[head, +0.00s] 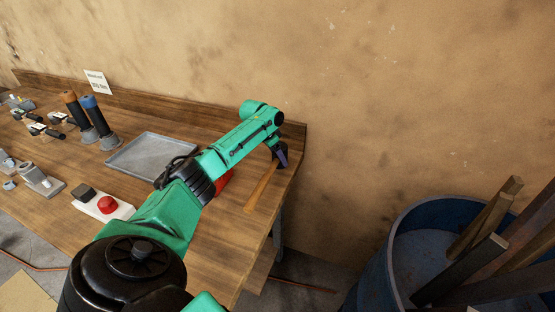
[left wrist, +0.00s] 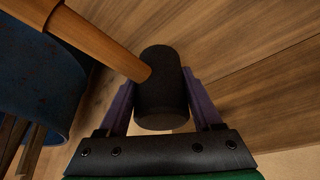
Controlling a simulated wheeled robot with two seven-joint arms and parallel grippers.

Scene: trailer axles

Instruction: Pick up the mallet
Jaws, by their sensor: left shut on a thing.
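The mallet has a wooden handle (head: 262,186) and a black cylindrical head, at the right end of the wooden bench (head: 210,260). My left gripper (head: 281,157) is at the mallet's head, near the bench's right back corner. In the left wrist view the black mallet head (left wrist: 162,90) sits between the two purple fingers of the left gripper (left wrist: 163,103), which is shut on it. The wooden handle (left wrist: 105,38) runs to the upper left there. I cannot tell whether the mallet touches the bench. My right gripper is not in view.
A grey tray (head: 150,157) lies on the bench, with a red button on a white base (head: 107,206) in front. Two dark cylindrical tools (head: 92,115) stand farther left. A blue barrel (head: 395,270) with wooden lengths stands right of the bench. The wall rises behind.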

